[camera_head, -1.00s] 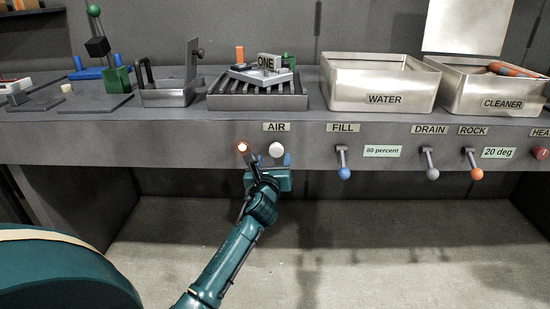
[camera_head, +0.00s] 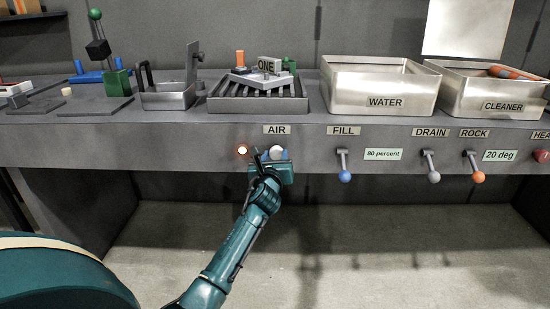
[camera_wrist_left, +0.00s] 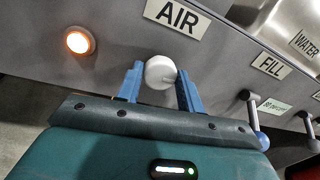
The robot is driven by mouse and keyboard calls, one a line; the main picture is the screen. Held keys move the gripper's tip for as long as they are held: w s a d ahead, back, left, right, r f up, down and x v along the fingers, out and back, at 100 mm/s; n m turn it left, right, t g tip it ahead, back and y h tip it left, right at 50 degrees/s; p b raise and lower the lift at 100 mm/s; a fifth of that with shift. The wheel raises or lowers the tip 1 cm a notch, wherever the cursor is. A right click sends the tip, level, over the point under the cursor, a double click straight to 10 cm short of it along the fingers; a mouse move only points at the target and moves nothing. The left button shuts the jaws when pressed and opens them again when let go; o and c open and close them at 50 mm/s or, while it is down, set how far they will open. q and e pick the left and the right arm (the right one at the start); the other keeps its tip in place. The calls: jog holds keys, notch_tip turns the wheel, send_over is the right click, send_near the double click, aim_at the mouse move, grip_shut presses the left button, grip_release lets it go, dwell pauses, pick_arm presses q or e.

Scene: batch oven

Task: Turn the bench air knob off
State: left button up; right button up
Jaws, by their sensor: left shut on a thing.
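The white round air knob (camera_head: 277,152) is on the bench's front panel under the AIR label (camera_head: 277,129). To its left the round indicator lamp (camera_head: 242,150) is lit orange. My left gripper (camera_head: 274,155) is at the knob, its two blue fingers on either side of it. In the left wrist view the knob (camera_wrist_left: 160,72) sits between the fingertips of my left gripper (camera_wrist_left: 160,82), and the lamp (camera_wrist_left: 79,42) glows to the left. The gripper is shut on the knob. My right gripper is not in view.
The FILL lever (camera_head: 343,165) with a blue ball is to the right on the panel, then the DRAIN lever (camera_head: 431,166) and the ROCK lever (camera_head: 474,166). The WATER tank (camera_head: 380,85) and a slatted rack (camera_head: 258,104) stand on the bench above. The space under the bench is free.

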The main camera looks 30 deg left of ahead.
pick_arm(q)
jog(key=c, duration=0.3)
